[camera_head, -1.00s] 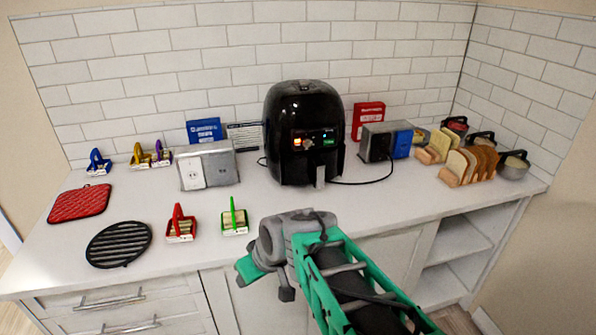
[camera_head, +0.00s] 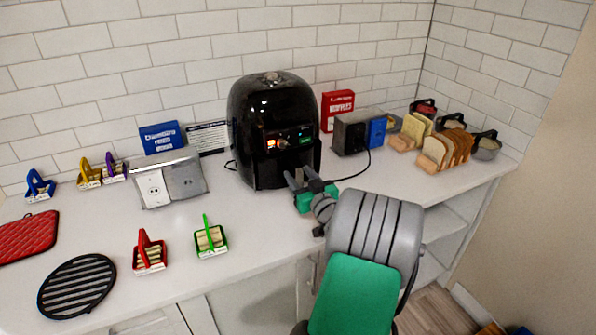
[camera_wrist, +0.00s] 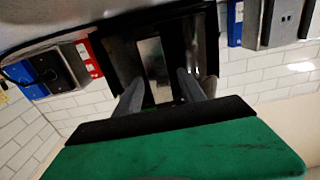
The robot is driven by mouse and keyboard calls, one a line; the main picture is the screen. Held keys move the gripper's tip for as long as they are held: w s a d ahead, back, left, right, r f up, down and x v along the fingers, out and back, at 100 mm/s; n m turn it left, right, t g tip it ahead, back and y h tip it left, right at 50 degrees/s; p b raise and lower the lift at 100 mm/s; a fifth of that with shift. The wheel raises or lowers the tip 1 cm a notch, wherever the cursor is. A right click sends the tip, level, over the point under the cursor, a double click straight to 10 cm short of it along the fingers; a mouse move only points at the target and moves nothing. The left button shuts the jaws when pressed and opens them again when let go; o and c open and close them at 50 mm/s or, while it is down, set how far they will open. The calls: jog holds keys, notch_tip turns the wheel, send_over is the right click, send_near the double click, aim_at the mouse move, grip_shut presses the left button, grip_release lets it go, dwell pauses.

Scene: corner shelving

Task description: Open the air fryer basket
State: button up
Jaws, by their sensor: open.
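The black air fryer (camera_head: 272,120) stands upright on the white counter against the tiled wall, its lit panel facing me. Its basket front shows low on the body, and the basket appears shut. My gripper (camera_head: 301,176) is at the lower front of the fryer, fingers pointing at it. In the wrist view, which looks upside down, my two open fingers (camera_wrist: 163,88) lie on either side of the pale metallic handle (camera_wrist: 153,68) of the basket. I cannot tell whether they touch it. In the head view my gripper hides the handle.
A metal outlet box (camera_head: 168,181) stands left of the fryer, and a dark and blue outlet box (camera_head: 358,133) stands right, with a cable on the counter. A red box (camera_head: 337,108) is behind. Small toast baskets (camera_head: 149,254) and a black trivet (camera_head: 77,286) lie front left.

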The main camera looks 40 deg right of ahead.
jog(key=shift+w+d, duration=0.15)
jog(key=shift+w, duration=0.25)
grip_shut()
dwell(1.2)
